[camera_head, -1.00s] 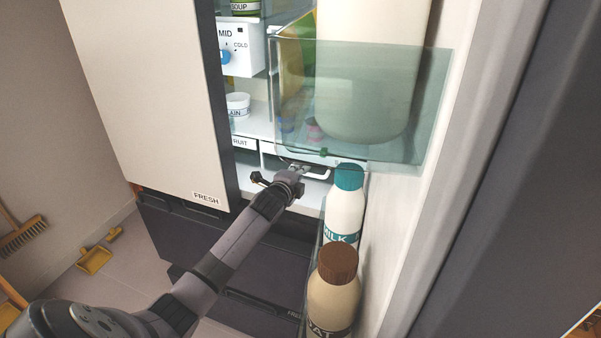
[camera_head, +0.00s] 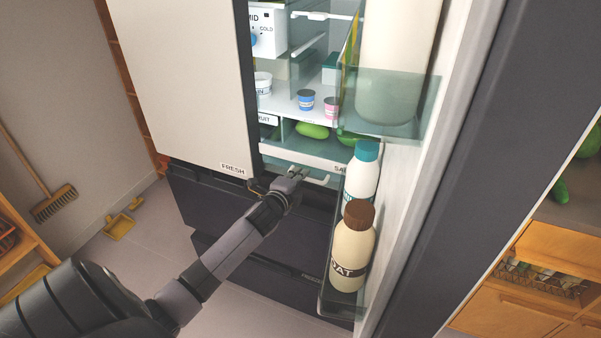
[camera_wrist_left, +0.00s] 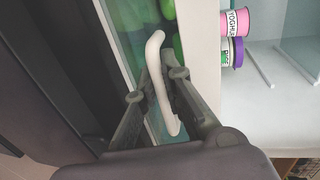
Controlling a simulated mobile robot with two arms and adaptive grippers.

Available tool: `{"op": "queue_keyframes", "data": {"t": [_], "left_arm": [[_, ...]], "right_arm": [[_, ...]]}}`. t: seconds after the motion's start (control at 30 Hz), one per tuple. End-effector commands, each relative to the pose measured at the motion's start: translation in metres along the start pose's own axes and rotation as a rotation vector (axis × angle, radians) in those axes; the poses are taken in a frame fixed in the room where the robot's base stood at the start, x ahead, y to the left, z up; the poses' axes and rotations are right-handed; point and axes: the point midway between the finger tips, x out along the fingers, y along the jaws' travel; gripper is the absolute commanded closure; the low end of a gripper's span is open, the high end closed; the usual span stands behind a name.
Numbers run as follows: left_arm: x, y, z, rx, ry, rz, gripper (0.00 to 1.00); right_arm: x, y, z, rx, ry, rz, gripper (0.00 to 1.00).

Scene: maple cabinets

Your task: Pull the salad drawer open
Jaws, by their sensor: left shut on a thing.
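The salad drawer (camera_head: 290,151) has a white front, with its label partly hidden behind a bottle at the right. It stands partly out from under the shelf, and green vegetables (camera_head: 312,130) show inside it. Its white bar handle (camera_head: 318,180) is on the front. My left gripper (camera_head: 294,173) is at this handle. In the left wrist view the fingers of my left gripper (camera_wrist_left: 158,82) are closed around the white handle (camera_wrist_left: 156,58), with green produce behind clear plastic beside it. My right gripper is not in view.
A milk bottle (camera_head: 363,180) and a brown-capped oat bottle (camera_head: 352,250) stand in the door rack just right of the drawer. The left fridge door (camera_head: 185,80) is close on the left. Small pots (camera_head: 305,99) stand on the shelf above.

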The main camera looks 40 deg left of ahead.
Motion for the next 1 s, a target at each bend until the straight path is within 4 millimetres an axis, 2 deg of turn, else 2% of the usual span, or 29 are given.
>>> {"op": "queue_keyframes", "data": {"t": [0.23,0.27,0.4,0.7,0.87,1.0], "left_arm": [[0.0,0.0,0.0,0.0,-0.001,0.001,1.0],[0.0,0.0,0.0,0.0,-0.001,0.001,0.9],[0.0,0.0,0.0,0.0,-0.001,0.0,0.82],[-0.001,0.0,0.0,0.0,0.0,-0.001,0.82],[-0.018,0.001,0.0,0.001,0.0,0.001,0.82],[-0.048,0.002,0.0,0.002,0.001,0.002,0.82]], "right_arm": [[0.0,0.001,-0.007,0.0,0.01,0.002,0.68],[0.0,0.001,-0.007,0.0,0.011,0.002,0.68],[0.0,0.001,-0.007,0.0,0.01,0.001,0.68],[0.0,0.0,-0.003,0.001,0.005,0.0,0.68],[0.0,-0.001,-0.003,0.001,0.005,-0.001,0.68],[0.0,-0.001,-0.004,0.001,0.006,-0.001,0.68]]}}
